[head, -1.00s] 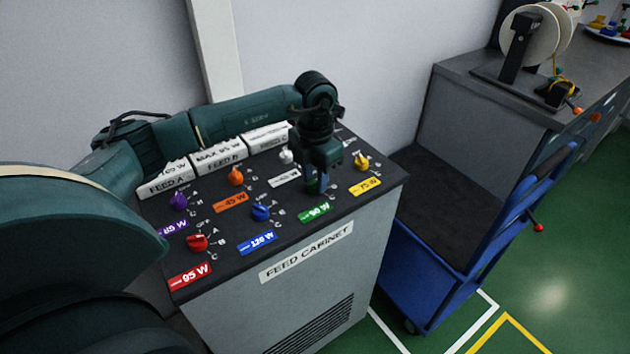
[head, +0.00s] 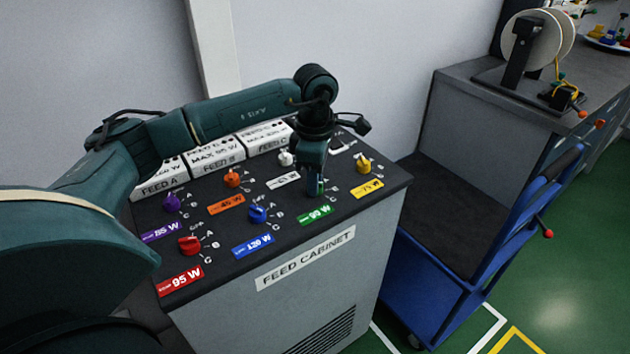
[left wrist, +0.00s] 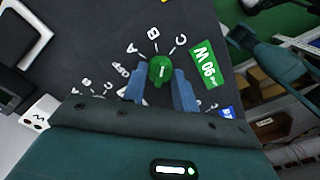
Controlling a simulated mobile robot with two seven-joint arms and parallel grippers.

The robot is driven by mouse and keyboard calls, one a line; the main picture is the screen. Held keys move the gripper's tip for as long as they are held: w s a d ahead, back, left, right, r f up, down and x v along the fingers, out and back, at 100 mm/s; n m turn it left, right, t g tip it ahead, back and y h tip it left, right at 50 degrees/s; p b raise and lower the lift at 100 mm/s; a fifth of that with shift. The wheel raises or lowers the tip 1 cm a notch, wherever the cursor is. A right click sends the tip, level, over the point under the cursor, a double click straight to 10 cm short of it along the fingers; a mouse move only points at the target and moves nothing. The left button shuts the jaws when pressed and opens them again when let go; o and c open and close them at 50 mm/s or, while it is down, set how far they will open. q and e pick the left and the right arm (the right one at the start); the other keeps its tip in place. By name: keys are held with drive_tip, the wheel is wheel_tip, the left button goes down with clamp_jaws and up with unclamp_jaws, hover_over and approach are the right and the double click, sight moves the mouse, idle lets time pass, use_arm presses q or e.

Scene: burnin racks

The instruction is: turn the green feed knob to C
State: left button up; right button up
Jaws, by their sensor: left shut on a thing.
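The green feed knob (left wrist: 160,70) is on the dark top of the feed cabinet (head: 306,262), beside its green 90 W label (left wrist: 207,67). Marks OFF, A, B and C (left wrist: 180,40) ring it. Its white pointer line looks turned roughly toward B; the exact angle is hard to tell. My left gripper (left wrist: 158,92) points down at the knob, its blue fingers shut on it from both sides. In the head view my left gripper (head: 315,188) mostly hides the knob. My right gripper is not in view.
Close by are the blue knob (head: 258,213), white knob (head: 286,158), yellow knob (head: 363,164), orange knob (head: 231,178), purple knob (head: 172,202) and red knob (head: 189,245). White feed boxes (head: 216,158) line the back. A blue cart (head: 432,293) stands to the right.

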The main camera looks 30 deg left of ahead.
use_arm(q)
drive_tip(key=shift+r+m+b, duration=0.1)
drive_tip(key=shift+m+b, duration=0.55)
drive_tip(key=shift+m, duration=1.45)
drive_tip(key=o, duration=1)
drive_tip(key=shift+c, duration=0.2)
wheel_tip(320, 180, up, 13)
